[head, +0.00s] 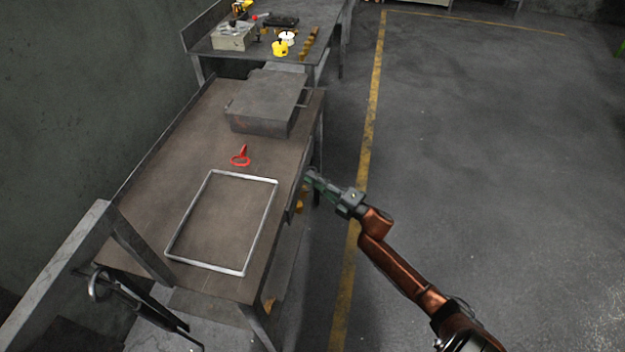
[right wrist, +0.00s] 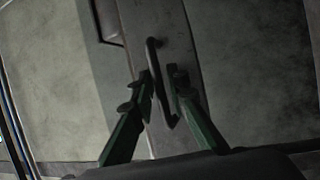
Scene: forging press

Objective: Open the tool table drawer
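The tool table (head: 165,150) has a brown top and stands left of the middle in the head view. Its drawer front (head: 295,200) is on the table's right side, mostly hidden under the top's edge, and looks closed. In the right wrist view, a dark bar handle (right wrist: 153,58) stands out from the grey drawer front (right wrist: 172,22). My right gripper (head: 312,178) is at the drawer front. In the right wrist view its green fingers (right wrist: 162,85) are apart, one on each side of the handle; contact cannot be told. My left gripper is not in view.
On the table lie a metal frame (head: 222,268), a red item (head: 241,157) and a grey metal case (head: 262,112). A second table (head: 290,52) with tools stands behind. The floor (head: 490,160) to the right is clear, with a yellow line (head: 371,110).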

